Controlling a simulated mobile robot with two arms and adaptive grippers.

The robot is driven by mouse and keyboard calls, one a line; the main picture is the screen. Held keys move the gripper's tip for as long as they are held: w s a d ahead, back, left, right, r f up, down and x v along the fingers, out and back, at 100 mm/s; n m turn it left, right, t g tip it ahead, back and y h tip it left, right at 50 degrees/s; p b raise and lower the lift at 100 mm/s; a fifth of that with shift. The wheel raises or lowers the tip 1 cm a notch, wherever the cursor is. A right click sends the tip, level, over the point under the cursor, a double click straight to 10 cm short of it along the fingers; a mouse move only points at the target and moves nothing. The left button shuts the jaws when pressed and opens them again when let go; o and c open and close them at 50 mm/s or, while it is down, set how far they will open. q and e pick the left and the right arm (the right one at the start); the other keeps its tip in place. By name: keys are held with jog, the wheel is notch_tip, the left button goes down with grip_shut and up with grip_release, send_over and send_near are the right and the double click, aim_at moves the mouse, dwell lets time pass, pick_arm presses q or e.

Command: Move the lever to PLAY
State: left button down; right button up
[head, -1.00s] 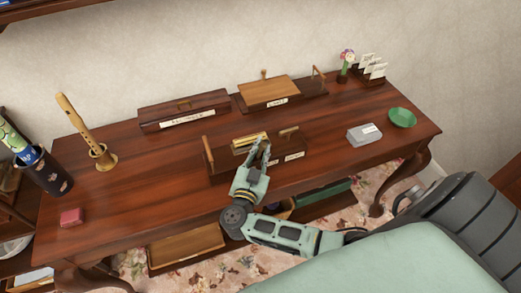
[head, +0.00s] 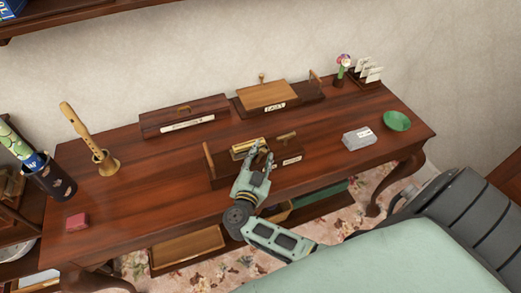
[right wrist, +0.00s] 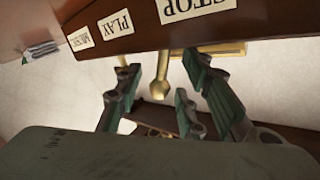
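A dark wooden box (head: 235,177) with a brass part on top (head: 249,146) stands near the front middle of the desk. My right gripper (head: 262,152) is at its front, fingers pointing toward it. In the right wrist view the gripper (right wrist: 161,64) is open, with green-padded fingers on both sides. A brass lever with a rounded end (right wrist: 161,86) shows between the fingers, with no clear contact. The wooden face carries upside-down labels: STOP (right wrist: 195,8), PLAY (right wrist: 112,24) and a smaller one at the left (right wrist: 81,38). My left gripper is not in view.
The desk (head: 150,160) also holds a long dark box (head: 185,115), a lighter-topped box (head: 268,95), a recorder on a stand (head: 82,130), a red block (head: 76,222), a grey box (head: 358,138) and a green dish (head: 397,121). The desk's left middle is clear.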

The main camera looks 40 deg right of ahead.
jog(key=shift+a, duration=0.1)
jog(key=v, duration=1.2)
